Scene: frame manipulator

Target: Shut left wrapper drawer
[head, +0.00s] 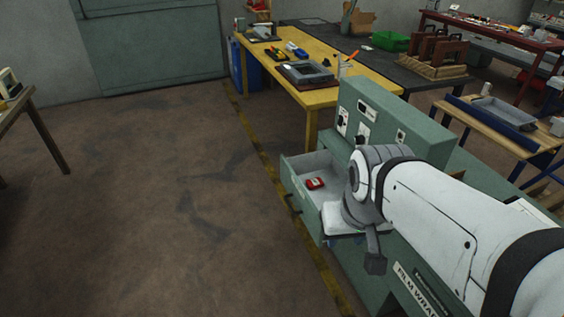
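The green film wrapper machine (378,117) stands right of centre, with a panel of switches and dials on its upright part. Its left drawer (297,193) is pulled out toward the floor side, with a dark handle on its front. A small red item (315,183) lies inside the drawer. My gripper (374,262) hangs at the end of my white arm, beside and over the right end of the open drawer. Part of the drawer is hidden behind my wrist. I cannot tell whether the gripper touches the drawer or whether its fingers are apart.
A yellow table (325,106) with trays and tools stands behind the machine. A dark bench (400,75) with a green bin is beyond it. A wooden table (18,105) is at the far left. The floor (160,190) left of the drawer is clear.

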